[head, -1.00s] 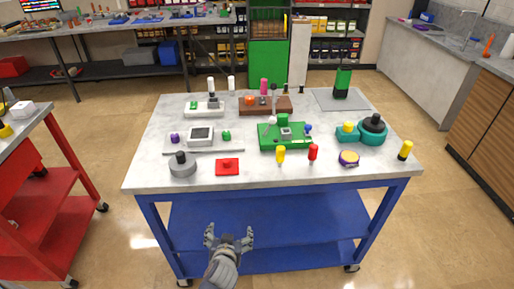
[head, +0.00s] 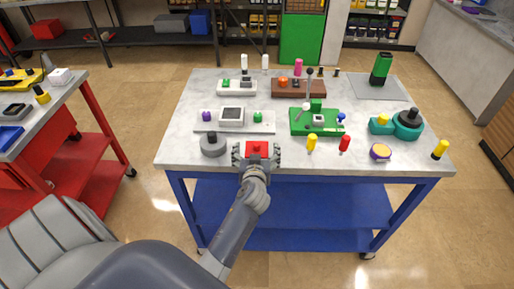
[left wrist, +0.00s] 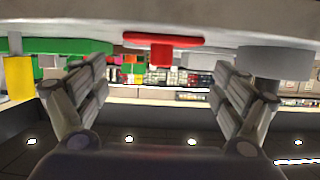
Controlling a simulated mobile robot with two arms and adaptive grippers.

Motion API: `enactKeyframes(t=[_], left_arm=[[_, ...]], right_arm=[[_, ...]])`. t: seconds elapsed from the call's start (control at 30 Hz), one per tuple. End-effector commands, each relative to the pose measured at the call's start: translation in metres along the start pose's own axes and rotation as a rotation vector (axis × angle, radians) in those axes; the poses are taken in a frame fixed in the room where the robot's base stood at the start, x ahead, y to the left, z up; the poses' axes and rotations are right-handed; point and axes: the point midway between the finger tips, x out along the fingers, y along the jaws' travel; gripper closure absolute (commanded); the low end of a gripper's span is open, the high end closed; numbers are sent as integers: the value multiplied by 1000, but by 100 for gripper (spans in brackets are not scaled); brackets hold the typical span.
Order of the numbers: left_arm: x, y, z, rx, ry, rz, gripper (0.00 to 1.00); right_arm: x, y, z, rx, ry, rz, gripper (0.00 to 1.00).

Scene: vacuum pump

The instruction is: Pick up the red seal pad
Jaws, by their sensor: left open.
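The red seal pad (head: 257,148) is a flat red square with a small knob, lying at the front edge of the grey worktable (head: 185,150). My left gripper (head: 257,156) is open, with its fingers to either side of the pad and nothing held. In the left wrist view the picture is upside down, and the red seal pad (left wrist: 163,45) hangs from the top with its knob down. It lies ahead, between the spread fingers of the left gripper (left wrist: 160,95); contact cannot be seen. My right gripper is not in view.
A grey round part with a black knob (head: 212,145) stands just left of the pad. A yellow peg (head: 312,142) and a red peg (head: 345,144) stand to the right. A green fixture (head: 300,125) is behind. A red cart (head: 95,130) stands at left.

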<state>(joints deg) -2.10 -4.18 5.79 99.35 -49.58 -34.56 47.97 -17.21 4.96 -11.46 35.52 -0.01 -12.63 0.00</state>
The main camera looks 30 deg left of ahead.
Motion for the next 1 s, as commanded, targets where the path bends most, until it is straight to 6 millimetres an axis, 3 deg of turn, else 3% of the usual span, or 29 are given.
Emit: enactKeyframes(t=[0.43,0.8,1.0], left_arm=[[44,-1,-1,1,1,0,10],[51,-2,1,1,1,0,10],[50,-1,0,0,1,0,50]], right_arm=[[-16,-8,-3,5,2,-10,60],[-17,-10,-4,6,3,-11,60],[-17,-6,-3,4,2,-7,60]])
